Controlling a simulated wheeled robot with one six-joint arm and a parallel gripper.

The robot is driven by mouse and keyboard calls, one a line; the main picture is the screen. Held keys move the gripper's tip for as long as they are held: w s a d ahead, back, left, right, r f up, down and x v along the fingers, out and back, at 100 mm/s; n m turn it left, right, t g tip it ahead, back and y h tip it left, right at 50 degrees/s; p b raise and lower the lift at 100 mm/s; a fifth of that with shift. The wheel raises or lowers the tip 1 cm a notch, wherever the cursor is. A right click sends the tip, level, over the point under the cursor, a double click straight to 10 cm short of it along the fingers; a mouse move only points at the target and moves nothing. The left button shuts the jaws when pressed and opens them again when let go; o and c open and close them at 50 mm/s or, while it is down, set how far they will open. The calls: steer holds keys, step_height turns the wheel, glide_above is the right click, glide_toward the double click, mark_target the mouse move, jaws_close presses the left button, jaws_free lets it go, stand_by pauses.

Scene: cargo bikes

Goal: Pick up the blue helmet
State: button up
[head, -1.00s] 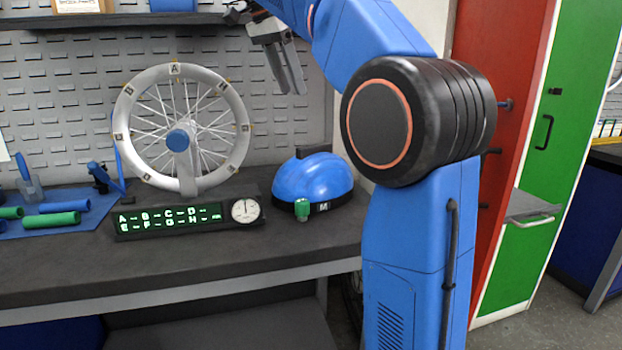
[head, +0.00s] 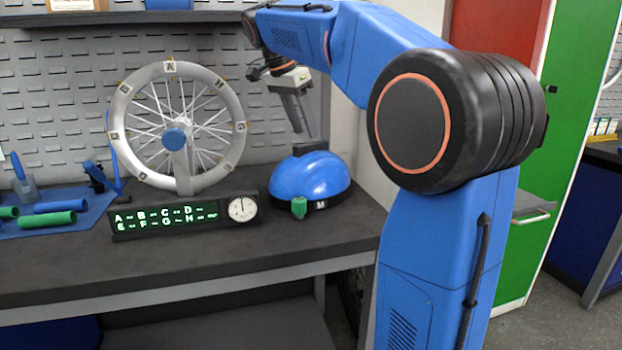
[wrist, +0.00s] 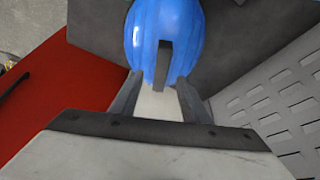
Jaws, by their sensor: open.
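The blue helmet (head: 306,177) sits on the dark workbench, at its right end, on a black base marked M. A green knob (head: 299,208) is at the front of it. My gripper (head: 297,130) is above the helmet, pointing down, with a gap below its fingertips. In the wrist view the helmet (wrist: 150,25) is beyond the two fingers of my gripper (wrist: 155,80), which are apart and empty.
A wheel (head: 124,105) on a truing stand is left of the helmet, behind a lettered display (head: 165,219) with a dial (head: 243,208). Tools and green and blue grips (head: 50,219) lie further left. A shelf (head: 130,18) runs above. A pegboard wall is behind.

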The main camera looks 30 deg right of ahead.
mark_target(311, 143)
steer(key=shift+x, duration=2.35)
steer(key=shift+w+d+r, duration=0.1)
steer(key=shift+w+d, duration=0.05)
steer(key=shift+c, duration=0.7)
jaws_close()
